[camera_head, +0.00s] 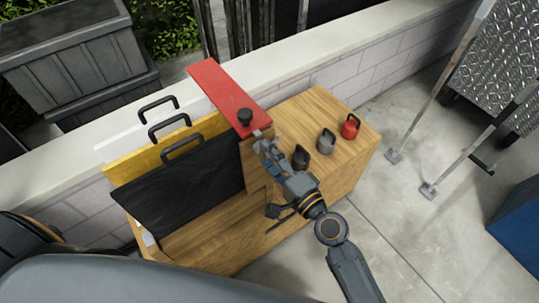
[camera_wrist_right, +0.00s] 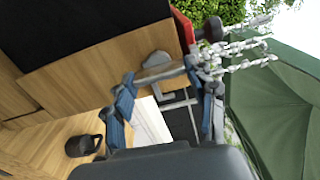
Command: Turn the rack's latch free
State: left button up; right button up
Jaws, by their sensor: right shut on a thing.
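The wooden rack (camera_head: 215,245) holds black (camera_head: 180,185), yellow (camera_head: 150,160) and white (camera_head: 120,138) boards with dark handles. A red bar (camera_head: 222,88) with a black knob (camera_head: 245,116) runs across its top. The grey latch (camera_wrist_right: 155,62) is on the wooden panel, near the red bar's end, in the right wrist view. My right gripper (camera_head: 263,150) is at that end of the bar. Its blue-padded fingers (camera_wrist_right: 160,76) are around the latch's grey lever, shut on it. In the head view the gripper mostly hides the latch. My left gripper is out of view.
A low white wall (camera_head: 300,62) runs behind. Metal legs (camera_head: 428,190) and a blue box (camera_head: 515,225) are at right. The concrete floor between is clear.

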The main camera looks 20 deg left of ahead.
jog(key=o, duration=1.2)
jog(key=shift+c, duration=0.2)
jog(key=v, duration=1.2)
